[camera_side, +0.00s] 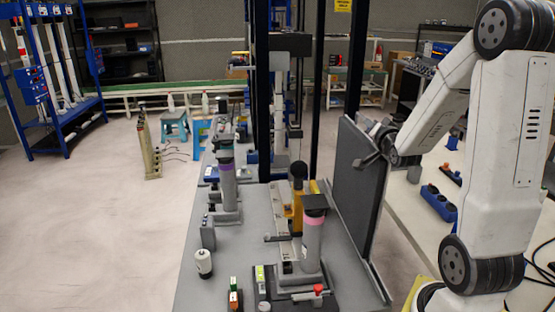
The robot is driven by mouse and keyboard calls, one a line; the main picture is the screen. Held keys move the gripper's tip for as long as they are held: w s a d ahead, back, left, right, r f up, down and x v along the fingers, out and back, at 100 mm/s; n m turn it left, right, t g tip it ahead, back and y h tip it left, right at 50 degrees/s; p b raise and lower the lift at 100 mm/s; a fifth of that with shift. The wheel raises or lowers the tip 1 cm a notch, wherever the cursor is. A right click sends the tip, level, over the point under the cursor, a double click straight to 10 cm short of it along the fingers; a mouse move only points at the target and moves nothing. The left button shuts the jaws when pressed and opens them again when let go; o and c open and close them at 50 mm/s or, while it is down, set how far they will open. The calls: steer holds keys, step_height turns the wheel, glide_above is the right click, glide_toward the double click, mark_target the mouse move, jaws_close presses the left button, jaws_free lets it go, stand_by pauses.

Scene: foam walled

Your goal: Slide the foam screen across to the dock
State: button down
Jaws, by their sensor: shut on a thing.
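The foam screen (357,190) is a dark grey upright panel with a lighter edge. It stands along the right side of the grey bench (222,262), on or just above a pale strip at the bench edge; I cannot tell if it touches. My gripper (372,152) comes in from the right and is shut on the screen near its upper right edge. The fingertips are small and partly hard to make out. I cannot pick out the dock with certainty.
Black uprights rise behind the screen. A pale table (410,215) with a blue block (438,203) lies to the right.

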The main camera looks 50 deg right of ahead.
steer(key=shift+s+a+r, duration=0.15)
steer(key=shift+s+a, duration=0.25)
steer(key=shift+a, duration=0.2)
steer(key=shift+s+a+r, duration=0.15)
steer(key=shift+s+a, duration=0.25)
steer(key=shift+a, duration=0.15)
steer(key=c, duration=0.8)
jaws_free()
steer(key=shift+o, duration=0.6)
steer(key=shift+f, duration=0.1)
